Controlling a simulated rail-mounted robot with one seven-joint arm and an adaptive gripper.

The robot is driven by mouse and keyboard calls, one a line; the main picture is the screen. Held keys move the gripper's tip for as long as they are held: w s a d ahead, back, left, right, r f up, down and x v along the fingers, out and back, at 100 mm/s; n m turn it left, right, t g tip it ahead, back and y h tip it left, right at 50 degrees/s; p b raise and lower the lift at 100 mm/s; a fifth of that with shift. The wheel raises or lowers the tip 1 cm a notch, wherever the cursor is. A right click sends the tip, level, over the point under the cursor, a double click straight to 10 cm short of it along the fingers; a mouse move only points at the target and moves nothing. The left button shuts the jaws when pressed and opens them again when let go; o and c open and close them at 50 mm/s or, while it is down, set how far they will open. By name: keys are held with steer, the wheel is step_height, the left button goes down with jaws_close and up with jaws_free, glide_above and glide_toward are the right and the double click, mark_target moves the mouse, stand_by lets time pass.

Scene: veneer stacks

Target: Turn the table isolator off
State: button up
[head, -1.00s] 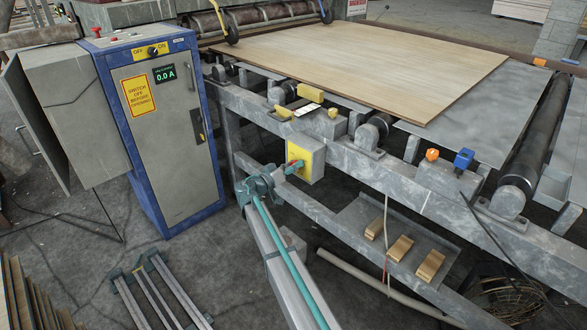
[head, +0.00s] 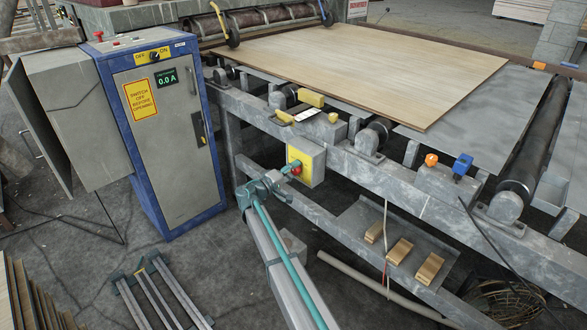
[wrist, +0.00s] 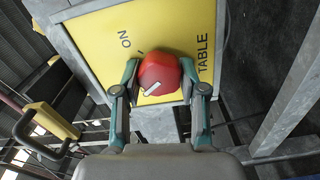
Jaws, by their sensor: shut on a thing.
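The table isolator is a yellow-faced box (head: 307,160) on the side of the table frame, with a red rotary knob (head: 296,168). In the wrist view the knob (wrist: 158,70) sits on the yellow plate (wrist: 95,35) between the words ON and TABLE. Its white pointer mark lies slantwise on its lower part. My gripper (wrist: 160,78) has one teal finger against each side of the knob, shut on it. In the head view my gripper (head: 284,181) reaches the knob from the front left. Any OFF label is hidden.
A blue and grey cabinet (head: 175,150) with its own OFF/ON switch and a 0.0 A display stands to the left. A veneer sheet (head: 370,70) lies on the roller table. Wooden blocks (head: 400,250) rest on a lower shelf. A grey frame (head: 160,295) lies on the floor.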

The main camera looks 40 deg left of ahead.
steer(key=shift+n+p, duration=0.35)
steer(key=shift+n, duration=0.55)
steer(key=shift+f, duration=0.1)
steer(key=o, duration=1.2)
steer(key=shift+c, duration=0.2)
steer(key=shift+s, duration=0.1)
steer(key=s+a, duration=0.1)
steer(key=s, duration=1)
steer(key=shift+s, duration=0.4)
